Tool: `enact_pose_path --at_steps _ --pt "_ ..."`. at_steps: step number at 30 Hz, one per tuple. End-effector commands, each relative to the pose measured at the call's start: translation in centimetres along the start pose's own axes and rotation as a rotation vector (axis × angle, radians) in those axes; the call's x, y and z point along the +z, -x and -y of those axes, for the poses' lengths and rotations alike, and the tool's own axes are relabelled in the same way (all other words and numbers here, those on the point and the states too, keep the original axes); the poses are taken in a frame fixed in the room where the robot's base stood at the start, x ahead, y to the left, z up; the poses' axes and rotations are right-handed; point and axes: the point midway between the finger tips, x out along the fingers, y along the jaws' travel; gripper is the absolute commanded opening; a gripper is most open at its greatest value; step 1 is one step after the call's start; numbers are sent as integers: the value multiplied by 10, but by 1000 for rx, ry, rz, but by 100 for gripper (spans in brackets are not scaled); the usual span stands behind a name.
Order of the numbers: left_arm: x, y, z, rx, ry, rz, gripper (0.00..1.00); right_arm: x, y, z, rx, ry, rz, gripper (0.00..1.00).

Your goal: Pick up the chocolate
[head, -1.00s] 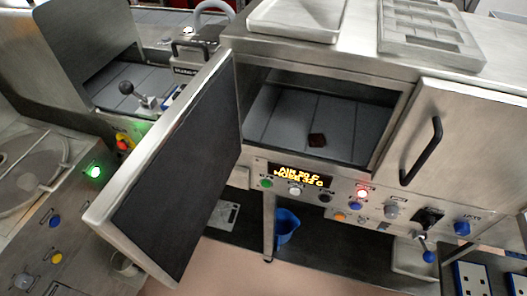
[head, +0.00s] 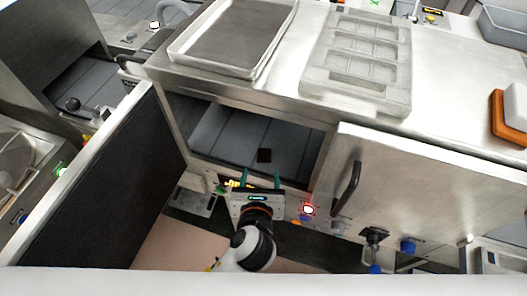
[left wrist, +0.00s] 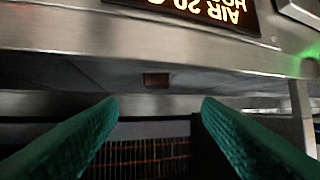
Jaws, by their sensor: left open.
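The chocolate (head: 264,155) is a small dark brown block lying on the grey slatted floor of the open compartment (head: 222,138) in the machine. It also shows in the left wrist view (left wrist: 156,80), just above the middle between the fingers. My left gripper (head: 262,178) is at the front of the compartment opening, in front of the chocolate and apart from it. Its two green fingers (left wrist: 160,108) are spread, with nothing between them. My right gripper is in neither view.
An open door (head: 100,180) stands left of the opening; a door with a black handle (head: 346,188) is at right. The display (left wrist: 215,10) and lit buttons are on the front panel. A tray (head: 232,40) and a mould (head: 358,62) lie on top.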

Motion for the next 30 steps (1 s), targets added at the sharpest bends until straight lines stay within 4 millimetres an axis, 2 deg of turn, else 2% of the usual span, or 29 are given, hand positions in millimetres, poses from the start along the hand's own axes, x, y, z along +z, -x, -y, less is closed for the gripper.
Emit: enact_pose_path --at_steps 3,11,19,23,29,30 --pt "-2 -19 0 -1 1 -1 59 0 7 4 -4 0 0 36" --pt "-2 -38 -1 -1 3 1 59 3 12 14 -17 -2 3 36" --pt "-1 -74 -2 0 3 1 59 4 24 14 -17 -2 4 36" --pt "0 -81 -2 1 4 1 59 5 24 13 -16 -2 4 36" --pt "1 -82 -2 1 4 1 59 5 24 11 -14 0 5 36" --pt "1 -82 -2 1 4 1 56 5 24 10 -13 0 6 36"
